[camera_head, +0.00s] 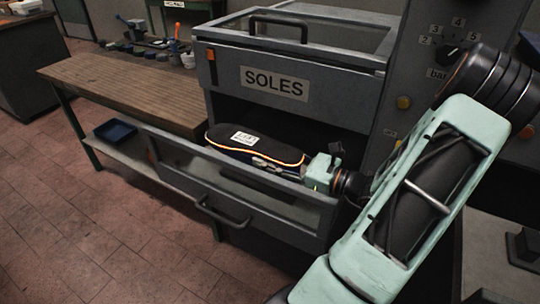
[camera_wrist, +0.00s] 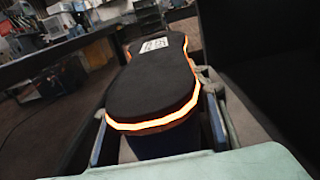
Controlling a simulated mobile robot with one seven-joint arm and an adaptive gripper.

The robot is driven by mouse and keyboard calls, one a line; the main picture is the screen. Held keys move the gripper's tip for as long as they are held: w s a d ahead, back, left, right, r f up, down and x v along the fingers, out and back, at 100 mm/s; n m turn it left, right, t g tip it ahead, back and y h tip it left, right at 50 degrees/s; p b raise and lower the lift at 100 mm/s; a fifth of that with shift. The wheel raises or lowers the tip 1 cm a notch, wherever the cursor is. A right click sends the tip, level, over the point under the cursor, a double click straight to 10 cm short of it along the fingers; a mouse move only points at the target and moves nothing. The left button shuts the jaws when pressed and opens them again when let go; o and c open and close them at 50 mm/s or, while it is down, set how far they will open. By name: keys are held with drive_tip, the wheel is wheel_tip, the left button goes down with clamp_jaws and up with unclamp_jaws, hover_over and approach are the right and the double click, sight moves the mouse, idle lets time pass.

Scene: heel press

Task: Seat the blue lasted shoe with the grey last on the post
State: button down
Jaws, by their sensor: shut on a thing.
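The blue lasted shoe (camera_head: 255,147) is sole up, in front of the dark opening of the machine marked SOLES. Its dark sole carries a white label, and a glowing orange line runs round the sole's edge. My gripper (camera_head: 272,164) is shut on the shoe from the right in the head view. In the wrist view the shoe (camera_wrist: 152,95) points away from me between the two fingers of my gripper (camera_wrist: 160,130), with blue upper showing below the sole. The grey last and the post are hidden; I cannot tell whether the shoe touches a post.
The SOLES machine (camera_head: 285,50) has a lowered glass-panelled front (camera_head: 178,160) with a handle, below the shoe. A wooden-topped bench (camera_head: 130,88) stands at left, with a blue tray (camera_head: 115,131) on its lower shelf. A control panel with a dial (camera_head: 452,52) is at right. The floor at front left is clear.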

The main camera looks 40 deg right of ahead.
sight(300, 169)
drive_tip(key=shift+f, duration=0.2)
drive_tip(key=c, duration=1.1)
unclamp_jaws()
drive_tip(key=shift+o, duration=0.4)
drive_tip(key=shift+f, duration=0.15)
drive_tip(key=shift+s, duration=0.1)
drive_tip(key=v, duration=1.2)
